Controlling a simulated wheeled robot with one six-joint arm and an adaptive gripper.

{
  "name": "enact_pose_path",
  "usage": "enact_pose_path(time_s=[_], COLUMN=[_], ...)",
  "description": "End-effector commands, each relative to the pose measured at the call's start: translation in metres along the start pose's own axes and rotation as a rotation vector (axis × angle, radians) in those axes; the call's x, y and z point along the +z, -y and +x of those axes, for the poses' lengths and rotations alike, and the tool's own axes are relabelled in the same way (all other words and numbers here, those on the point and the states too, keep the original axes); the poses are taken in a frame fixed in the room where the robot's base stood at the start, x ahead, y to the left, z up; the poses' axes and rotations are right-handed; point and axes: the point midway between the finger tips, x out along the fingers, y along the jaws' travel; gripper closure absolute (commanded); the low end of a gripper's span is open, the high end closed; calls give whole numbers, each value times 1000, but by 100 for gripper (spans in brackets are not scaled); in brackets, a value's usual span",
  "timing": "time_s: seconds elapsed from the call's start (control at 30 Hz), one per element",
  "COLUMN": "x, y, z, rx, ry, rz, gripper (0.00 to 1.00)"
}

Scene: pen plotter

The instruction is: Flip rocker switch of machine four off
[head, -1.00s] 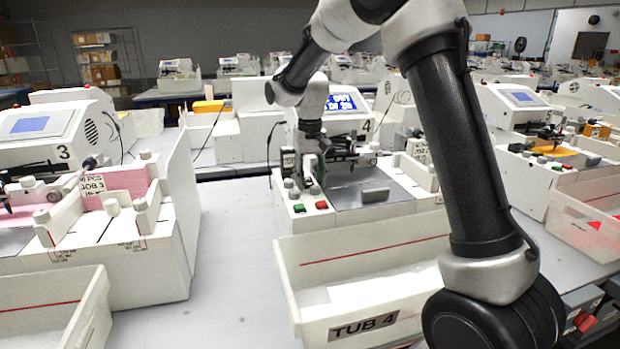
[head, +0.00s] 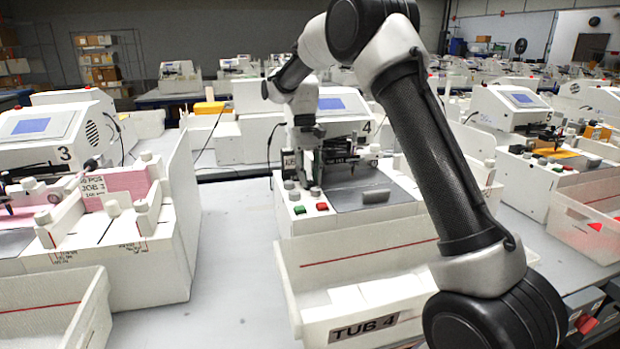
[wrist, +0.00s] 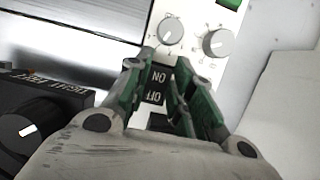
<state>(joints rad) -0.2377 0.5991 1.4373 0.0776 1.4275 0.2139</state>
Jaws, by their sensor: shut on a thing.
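Machine four (head: 400,195) is the white plotter marked 4 in the middle of the head view. Its screen (head: 335,104) is plain blue-grey with no writing. My gripper (head: 314,188) is low over the left of its front panel, beside the green and red buttons. In the wrist view, the black rocker switch (wrist: 156,80), lettered ON and OFF, lies between the green-grey fingers of my gripper (wrist: 163,64). The fingers are closed in on its two sides. They hide part of it, and I cannot tell which way it is tilted.
Two grey knobs (wrist: 217,42) sit beside the switch, and a black box with a knob (wrist: 38,122) stands at left. Tub 4 (head: 365,327), with white sheets inside, is in front of the machine. Machine three (head: 130,245) stands left across a clear table strip (head: 235,240).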

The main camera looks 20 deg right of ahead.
Motion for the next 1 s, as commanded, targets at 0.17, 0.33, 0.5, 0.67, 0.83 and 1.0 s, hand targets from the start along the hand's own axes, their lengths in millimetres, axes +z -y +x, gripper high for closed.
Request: enact_pose_path(time_s=[0.17,0.33,0.5,0.67,0.83,1.0], x=[0,0,0,0,-1,-1], y=[0,0,0,0,0,0], z=[0,0,0,-1,-18,-56], rx=[0,0,0,0,0,-1], ry=[0,-1,-1,-2,-5,-6], rz=[0,0,0,0,0,0], gripper=[100,59,55,55,55,55])
